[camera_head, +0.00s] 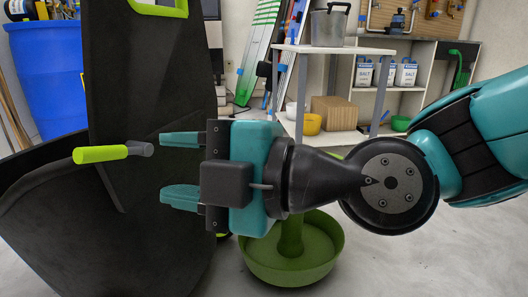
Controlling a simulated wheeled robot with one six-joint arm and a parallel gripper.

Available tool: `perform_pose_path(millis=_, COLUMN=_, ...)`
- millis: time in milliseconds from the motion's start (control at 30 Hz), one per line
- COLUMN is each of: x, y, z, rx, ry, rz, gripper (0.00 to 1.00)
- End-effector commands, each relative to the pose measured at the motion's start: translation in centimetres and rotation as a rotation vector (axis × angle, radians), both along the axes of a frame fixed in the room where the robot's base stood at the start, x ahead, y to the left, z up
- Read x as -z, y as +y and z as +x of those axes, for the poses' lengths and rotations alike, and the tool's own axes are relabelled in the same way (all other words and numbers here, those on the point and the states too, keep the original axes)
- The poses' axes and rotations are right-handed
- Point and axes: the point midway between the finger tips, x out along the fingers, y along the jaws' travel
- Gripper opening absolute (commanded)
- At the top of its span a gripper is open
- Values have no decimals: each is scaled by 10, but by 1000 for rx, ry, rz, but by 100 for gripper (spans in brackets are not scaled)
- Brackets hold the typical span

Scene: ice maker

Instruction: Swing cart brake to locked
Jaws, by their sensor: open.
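A large black cart (145,85) fills the left of the head view. A lever with a bright green grip (100,154) and a grey end piece (140,149) points right, in front of its dark side; I take it for the cart brake. My gripper (163,167) is open and empty, its two teal fingers pointing left, one above the other. The fingertips are just right of the grey end, with a small gap in the picture; depth is hard to tell. The lever's pivot is not clear.
A green round basin (292,262) stands on the floor below my wrist. A blue barrel (45,75) is behind the cart at left. A white shelf table (335,49) with a metal pot (330,25) stands behind. Some pale floor shows at lower right.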

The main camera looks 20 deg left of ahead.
Motion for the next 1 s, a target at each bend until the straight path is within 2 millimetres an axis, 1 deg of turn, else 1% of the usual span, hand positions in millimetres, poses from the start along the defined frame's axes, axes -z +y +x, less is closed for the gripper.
perform_pose_path(millis=33, x=-2, y=-9, z=1, rx=3, ry=2, rz=0, gripper=46)
perform_pose_path(millis=100, x=-1, y=-19, z=2, rx=3, ry=2, rz=-1, gripper=46)
perform_pose_path(millis=233, x=-2, y=-29, z=1, rx=1, ry=0, rz=1, gripper=46)
perform_pose_path(millis=367, x=-2, y=-32, z=0, rx=-1, ry=-1, rz=0, gripper=46)
perform_pose_path(millis=800, x=-3, y=-32, z=1, rx=0, ry=3, rz=-2, gripper=46)
perform_pose_path(millis=867, x=-6, y=-35, z=2, rx=3, ry=22, rz=-18, gripper=46)
perform_pose_path(millis=933, x=-14, y=-43, z=5, rx=13, ry=83, rz=-61, gripper=46)
perform_pose_path(millis=967, x=-19, y=-49, z=6, rx=23, ry=123, rz=-93, gripper=46)
perform_pose_path(millis=1000, x=-25, y=-59, z=9, rx=43, ry=196, rz=-142, gripper=46)
